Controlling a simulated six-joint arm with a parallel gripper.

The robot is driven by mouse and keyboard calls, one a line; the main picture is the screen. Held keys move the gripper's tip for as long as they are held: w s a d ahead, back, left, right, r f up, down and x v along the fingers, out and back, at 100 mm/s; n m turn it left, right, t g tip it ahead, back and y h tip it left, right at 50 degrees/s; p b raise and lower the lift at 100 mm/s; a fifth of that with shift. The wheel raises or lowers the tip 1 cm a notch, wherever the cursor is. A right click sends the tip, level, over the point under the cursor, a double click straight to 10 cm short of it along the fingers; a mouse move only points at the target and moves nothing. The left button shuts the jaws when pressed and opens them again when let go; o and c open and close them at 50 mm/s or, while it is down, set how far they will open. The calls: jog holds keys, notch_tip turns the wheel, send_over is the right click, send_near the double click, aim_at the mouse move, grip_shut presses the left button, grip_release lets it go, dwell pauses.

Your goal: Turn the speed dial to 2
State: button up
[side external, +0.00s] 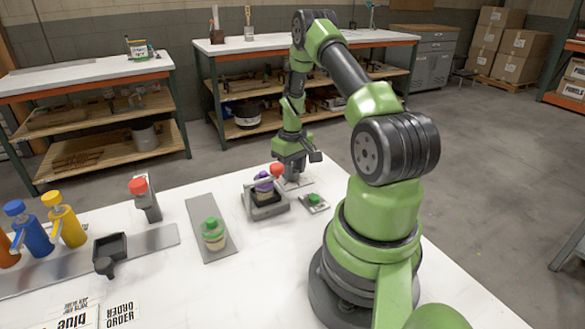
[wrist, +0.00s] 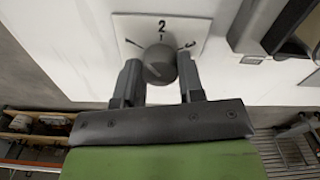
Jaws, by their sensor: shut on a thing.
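The speed dial (wrist: 158,66) is a round grey knob on a white plate (wrist: 190,28). The plate has a "2" at the top, a numeral like a 3 at the right and a mark at the left, with short ticks. A faint line shows on the knob, but I cannot tell surely which number it points at. My gripper (wrist: 160,72) is shut on the knob, one finger on each side. In the side external view my gripper (side external: 290,168) points down over the plate (side external: 294,184), and the knob is hidden there.
Beside the plate stand a grey machine (side external: 266,208) holding a purple-topped item and a green button (side external: 314,200) on a small base. A green-topped cup (side external: 213,234) stands on a grey strip. Blue (side external: 33,230) and yellow (side external: 64,220) bottles stand at the left.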

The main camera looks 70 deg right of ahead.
jog(key=m, duration=0.4)
jog(key=shift+m, duration=0.3)
dwell(0.3)
jog(key=o, duration=0.9)
notch_tip(320, 180, up, 10)
dwell(0.3)
